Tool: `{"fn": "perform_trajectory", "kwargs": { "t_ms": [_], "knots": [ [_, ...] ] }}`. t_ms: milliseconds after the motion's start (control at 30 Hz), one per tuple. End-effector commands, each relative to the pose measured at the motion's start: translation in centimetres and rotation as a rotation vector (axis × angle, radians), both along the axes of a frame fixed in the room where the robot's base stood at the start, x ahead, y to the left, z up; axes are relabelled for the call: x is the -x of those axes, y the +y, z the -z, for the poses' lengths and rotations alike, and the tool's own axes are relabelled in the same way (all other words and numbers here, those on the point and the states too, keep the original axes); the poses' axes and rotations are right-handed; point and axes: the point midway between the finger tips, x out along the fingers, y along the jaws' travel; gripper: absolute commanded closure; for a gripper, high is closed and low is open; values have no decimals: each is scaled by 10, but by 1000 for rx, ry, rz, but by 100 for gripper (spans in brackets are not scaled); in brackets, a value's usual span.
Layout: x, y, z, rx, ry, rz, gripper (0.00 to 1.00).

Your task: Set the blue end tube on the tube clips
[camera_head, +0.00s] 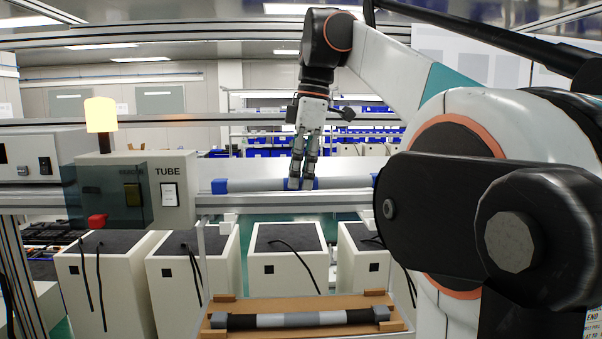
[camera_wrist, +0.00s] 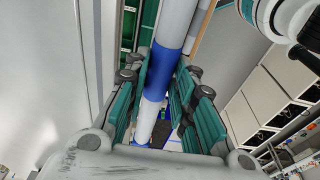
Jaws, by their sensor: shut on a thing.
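The blue end tube (camera_head: 258,185) is a pale grey tube with blue ends and a blue middle band. It lies level just above the white rail in the head view; I cannot tell if it touches the rail. My gripper (camera_head: 302,182) points down and is shut on the blue middle band. In the wrist view the tube (camera_wrist: 177,28) runs lengthwise between the green-padded fingers, with the blue band (camera_wrist: 161,70) near them. The tube's right end is partly hidden by my arm. I cannot surely pick out the tube clips.
A wooden tray (camera_head: 270,305) below holds a tube with black ends (camera_head: 300,320) between grey end blocks. A box marked TUBE (camera_head: 170,172) with an amber lamp (camera_head: 100,115) stands left of the tube. Several white bins with dark tops stand behind the tray.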

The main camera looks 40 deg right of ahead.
Motion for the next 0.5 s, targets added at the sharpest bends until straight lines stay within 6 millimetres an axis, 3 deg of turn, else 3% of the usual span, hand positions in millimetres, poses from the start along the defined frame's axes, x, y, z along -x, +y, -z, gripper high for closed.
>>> {"fn": "perform_trajectory", "kwargs": {
  "t_ms": [500],
  "knots": [
    [0, 0, 44, 0, 0, 0, 100]
  ]
}}
